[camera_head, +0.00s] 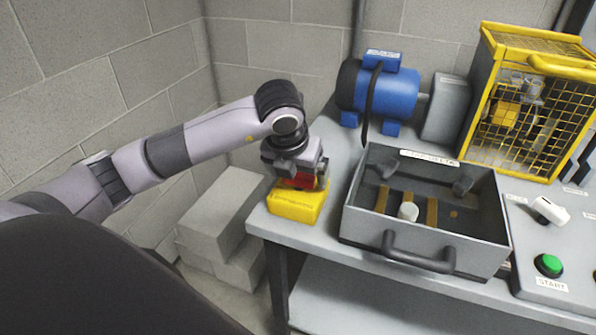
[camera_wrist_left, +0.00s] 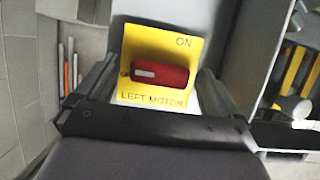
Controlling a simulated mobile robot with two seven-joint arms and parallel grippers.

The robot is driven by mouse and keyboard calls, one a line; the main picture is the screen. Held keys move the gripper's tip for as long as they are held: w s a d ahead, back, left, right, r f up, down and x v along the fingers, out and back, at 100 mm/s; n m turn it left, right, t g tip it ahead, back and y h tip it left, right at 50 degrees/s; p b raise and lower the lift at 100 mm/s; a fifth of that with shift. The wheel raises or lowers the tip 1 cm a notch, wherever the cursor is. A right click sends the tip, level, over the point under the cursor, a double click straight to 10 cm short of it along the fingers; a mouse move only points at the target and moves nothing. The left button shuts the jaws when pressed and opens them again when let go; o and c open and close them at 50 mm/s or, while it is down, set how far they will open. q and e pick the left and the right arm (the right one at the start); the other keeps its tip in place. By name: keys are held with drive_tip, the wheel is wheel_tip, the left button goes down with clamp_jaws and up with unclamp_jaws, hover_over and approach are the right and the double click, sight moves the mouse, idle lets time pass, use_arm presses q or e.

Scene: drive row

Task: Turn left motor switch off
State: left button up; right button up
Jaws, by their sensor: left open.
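The left motor switch is a yellow box (camera_head: 297,204) on the left front corner of the bench, with a red handle (camera_head: 300,180) on its face. In the left wrist view the yellow plate (camera_wrist_left: 188,50) reads "ON" at upper right and "LEFT MOTOR" below. The red handle (camera_wrist_left: 160,74) lies crosswise in that picture, its white mark at the left end. My left gripper (camera_head: 296,176) is open over the switch, with its fingers on either side of the red handle. I cannot tell whether they touch it. My right gripper is not in view.
A grey open box (camera_head: 425,250) with a front handle stands right of the switch. Behind are a blue motor (camera_head: 388,92) and a yellow mesh cage (camera_head: 530,95). A panel with a green START button (camera_head: 549,264) is at right. Grey blocks (camera_head: 220,225) lie on the floor left.

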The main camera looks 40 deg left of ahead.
use_arm(q)
drive_tip(key=shift+r, duration=0.1)
drive_tip(key=v, duration=0.7)
idle(0.5)
